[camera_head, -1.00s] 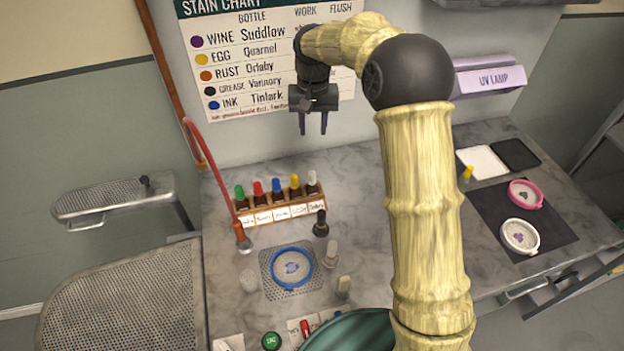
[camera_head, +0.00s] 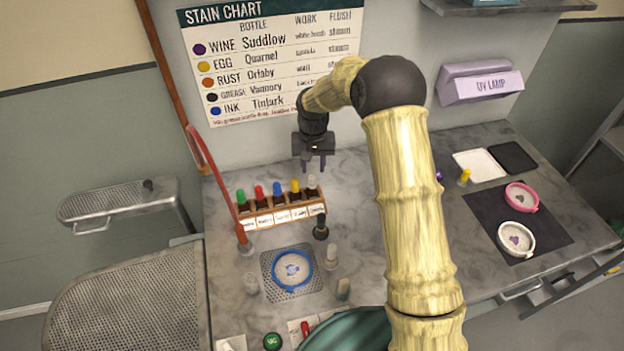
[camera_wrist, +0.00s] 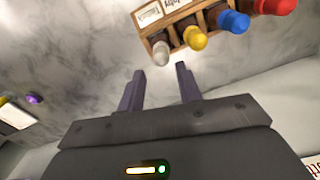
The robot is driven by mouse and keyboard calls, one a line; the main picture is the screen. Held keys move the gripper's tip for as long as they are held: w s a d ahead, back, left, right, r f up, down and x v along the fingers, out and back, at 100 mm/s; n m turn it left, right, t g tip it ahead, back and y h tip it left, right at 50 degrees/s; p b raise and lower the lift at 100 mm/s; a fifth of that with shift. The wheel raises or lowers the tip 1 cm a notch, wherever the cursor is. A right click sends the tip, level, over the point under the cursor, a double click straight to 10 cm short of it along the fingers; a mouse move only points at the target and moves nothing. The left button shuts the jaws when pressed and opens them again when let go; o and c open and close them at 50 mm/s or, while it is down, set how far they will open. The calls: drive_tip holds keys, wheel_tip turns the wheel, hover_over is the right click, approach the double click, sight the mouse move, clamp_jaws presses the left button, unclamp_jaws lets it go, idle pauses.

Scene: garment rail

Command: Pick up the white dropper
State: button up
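The white dropper (camera_head: 312,184) is the rightmost bottle in the wooden rack (camera_head: 284,219), beside the yellow-topped one. In the wrist view its pale grey-white top (camera_wrist: 161,51) shows at the end of the rack, beyond and between my two purple fingers. My gripper (camera_head: 314,166) is open and empty, just above and behind the right end of the rack. The fingers (camera_wrist: 158,85) are apart with bare counter showing between them, and they do not appear to touch the dropper. The lower part of the dropper is mostly hidden by the rack.
Green, red, blue (camera_head: 278,189) and yellow (camera_head: 295,187) droppers share the rack. A dark bottle (camera_head: 320,228) stands in front of it. A blue hoop (camera_head: 293,269) lies on a perforated plate. A red hose (camera_head: 208,175) rises at left.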

sight(312, 176)
drive_tip(key=shift+f, duration=0.1)
drive_tip(key=shift+s+a+f+p, duration=0.15)
drive_tip(key=shift+f+p, duration=0.45)
drive_tip(key=shift+f, duration=0.7)
drive_tip(key=shift+s+f+p, duration=0.15)
drive_tip(key=shift+f+p, duration=0.4)
drive_tip(key=shift+f, duration=0.7)
drive_tip(key=shift+c, duration=0.2)
drive_tip(key=c, duration=0.7)
